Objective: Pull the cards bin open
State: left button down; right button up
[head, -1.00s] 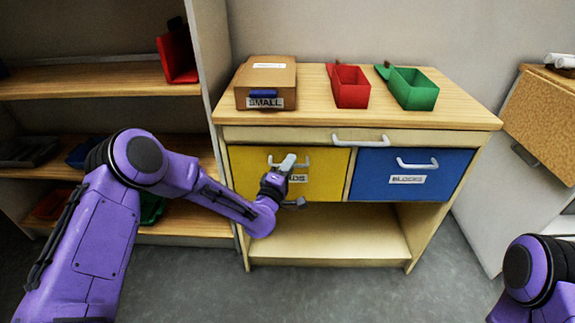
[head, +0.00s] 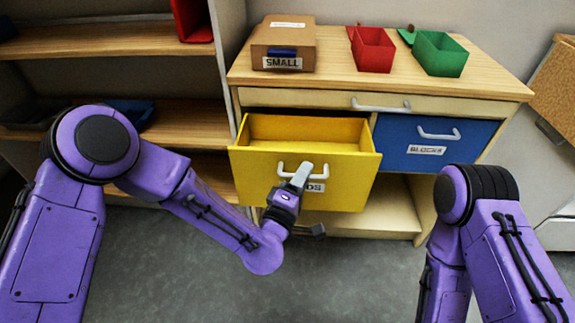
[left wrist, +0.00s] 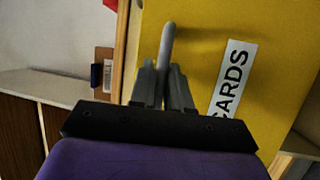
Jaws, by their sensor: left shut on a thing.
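The yellow cards bin (head: 352,190) is pulled out of the cabinet, and its open top shows an inside that looks empty. My left gripper (head: 301,176) is shut on the bin's white handle (head: 290,169). In the left wrist view the fingers (left wrist: 163,80) close around the handle (left wrist: 167,42), beside the CARDS label (left wrist: 231,80) on the yellow front. In the head view my arm hides part of that label. My right arm shows at the lower right, but its gripper is outside the view.
The blue blocks bin (head: 425,146) is shut beside the yellow one. A cardboard box (head: 285,45) marked SMALL, a red bin (head: 373,52) and a green bin (head: 440,55) stand on the cabinet top (head: 340,83). Shelves are at left. The grey floor in front is clear.

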pick_arm(q)
jog(key=shift+s, duration=0.4)
jog(key=c, duration=1.4)
grip_release()
jog(key=shift+c, duration=0.2)
jog(key=b+v, duration=0.2)
jog(key=v, duration=0.8)
jog(key=shift+s, duration=0.25)
jog(key=shift+a, duration=0.15)
